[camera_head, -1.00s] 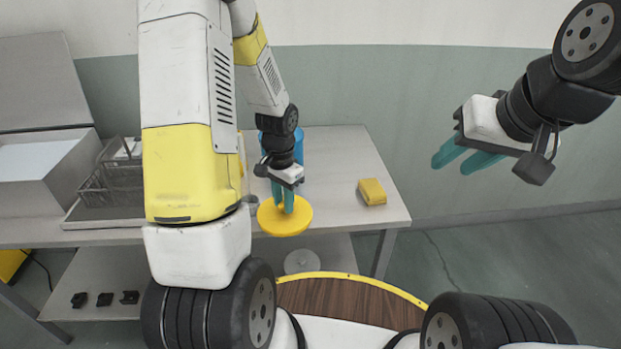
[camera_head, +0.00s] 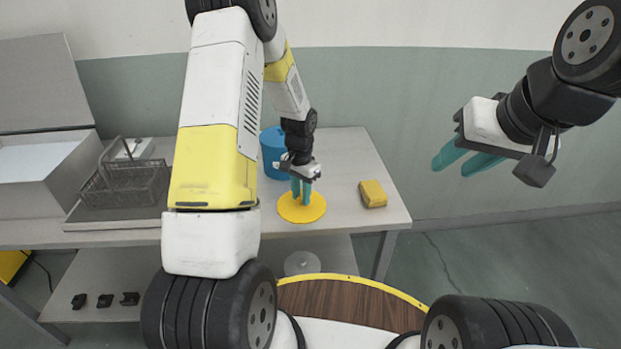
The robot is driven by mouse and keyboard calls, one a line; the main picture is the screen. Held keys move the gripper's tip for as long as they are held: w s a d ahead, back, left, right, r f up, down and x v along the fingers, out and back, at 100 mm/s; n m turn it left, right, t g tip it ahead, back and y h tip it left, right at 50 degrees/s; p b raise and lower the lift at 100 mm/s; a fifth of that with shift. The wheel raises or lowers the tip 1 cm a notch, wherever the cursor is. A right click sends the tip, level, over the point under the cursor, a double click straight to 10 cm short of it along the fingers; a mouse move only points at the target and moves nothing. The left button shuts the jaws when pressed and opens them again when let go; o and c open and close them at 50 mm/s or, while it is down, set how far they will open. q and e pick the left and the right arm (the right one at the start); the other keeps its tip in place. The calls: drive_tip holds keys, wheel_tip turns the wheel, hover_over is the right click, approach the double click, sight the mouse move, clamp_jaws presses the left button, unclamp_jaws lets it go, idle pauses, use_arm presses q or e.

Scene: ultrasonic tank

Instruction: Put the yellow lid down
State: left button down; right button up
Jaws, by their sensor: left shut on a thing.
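The yellow lid (camera_head: 312,213) is a flat round disc over the front part of the table, right of my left arm. My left gripper (camera_head: 301,196) points down from above and its teal fingers are shut on the middle of the lid. The lid looks level and at or very close to the tabletop; I cannot tell if it touches. My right gripper (camera_head: 466,166) is raised in the air right of the table, its two teal fingers apart with nothing between them.
A blue container (camera_head: 273,154) stands behind the lid, and a yellow sponge-like block (camera_head: 373,193) lies to its right. A wire basket (camera_head: 125,187) and an open grey tank (camera_head: 45,175) are on the left. The table (camera_head: 350,155) is clear between container and block.

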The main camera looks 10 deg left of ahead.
sight(301, 197)
use_arm(q)
drive_tip(key=shift+f, duration=0.1)
drive_tip(key=c, duration=1.1)
unclamp_jaws()
drive_tip(key=shift+c, duration=0.2)
drive_tip(key=s+r+n+t, duration=0.1)
drive_tip(key=s+r, duration=0.4)
drive_tip(key=r, duration=0.8)
drive_tip(key=s+r+n+t, duration=0.15)
drive_tip(key=s+r, duration=0.25)
drive_tip(key=r, duration=0.9)
drive_tip(key=s+d+r+n+t+h, duration=0.1)
drive_tip(key=s+r+t, duration=0.1)
drive_tip(key=s, duration=0.5)
drive_tip(key=s+d+r+n+t+h, duration=0.1)
drive_tip(key=s+r, duration=0.3)
drive_tip(key=s, duration=0.4)
drive_tip(key=shift+s+r+n+t, duration=0.15)
drive_tip(key=shift+r+n+t, duration=0.15)
drive_tip(key=shift+n+t, duration=0.05)
drive_tip(key=shift+d, duration=0.1)
